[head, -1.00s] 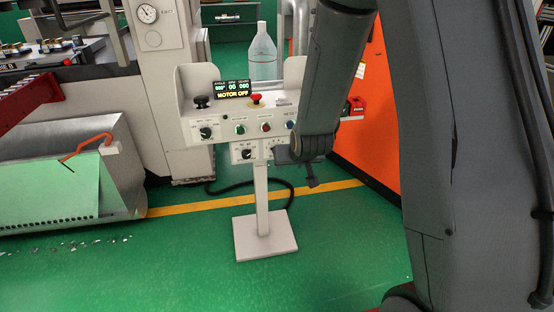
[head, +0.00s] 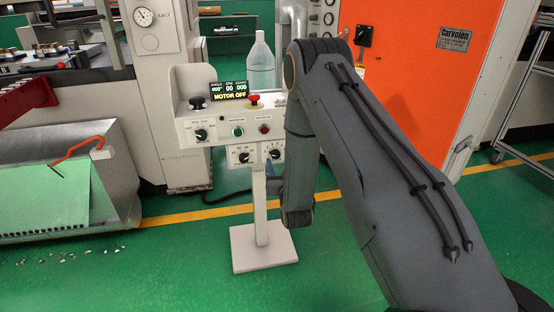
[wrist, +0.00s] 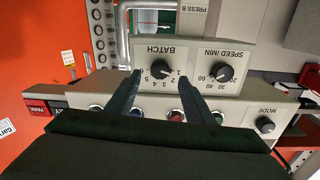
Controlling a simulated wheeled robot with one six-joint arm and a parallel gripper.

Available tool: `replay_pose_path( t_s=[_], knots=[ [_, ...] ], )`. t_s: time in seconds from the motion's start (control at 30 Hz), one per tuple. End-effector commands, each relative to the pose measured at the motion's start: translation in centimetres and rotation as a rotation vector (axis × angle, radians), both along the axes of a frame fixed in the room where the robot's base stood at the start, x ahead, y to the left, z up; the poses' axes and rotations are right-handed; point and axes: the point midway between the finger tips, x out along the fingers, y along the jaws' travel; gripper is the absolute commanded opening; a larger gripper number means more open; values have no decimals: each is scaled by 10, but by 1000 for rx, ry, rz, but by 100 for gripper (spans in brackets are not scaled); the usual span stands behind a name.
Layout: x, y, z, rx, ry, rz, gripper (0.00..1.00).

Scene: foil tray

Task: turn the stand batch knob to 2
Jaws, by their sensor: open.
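The batch knob (wrist: 160,73) is a black dial on the stand's small lower panel, marked BATCH, upside down in the wrist view. Its white mark seems to point toward the 1, though it is small. In the head view the knob (head: 275,153) is just left of my arm. My gripper (wrist: 161,80) is open, with one dark finger on each side of the knob in the wrist view. I cannot tell whether they touch it. In the head view my gripper is mostly hidden by my arm. The stand (head: 260,205) is upright.
A speed knob (wrist: 222,72) sits beside the batch knob. A mode knob (wrist: 264,125), several buttons and a red stop button (head: 254,98) are on the upper box. A clear bottle (head: 261,65) stands behind. An orange cabinet (head: 425,70) is at right.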

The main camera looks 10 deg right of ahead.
Motion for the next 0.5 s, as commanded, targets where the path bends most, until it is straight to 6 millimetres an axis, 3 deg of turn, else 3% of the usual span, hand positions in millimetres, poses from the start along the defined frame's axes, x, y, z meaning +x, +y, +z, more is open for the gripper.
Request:
replay_pose_path(
  t_s=[0.23, 0.5],
  knots=[
    [36, -1, 0, 0, -1, 0, 48],
    [49, -1, -1, -1, 2, 0, 48]
  ],
)
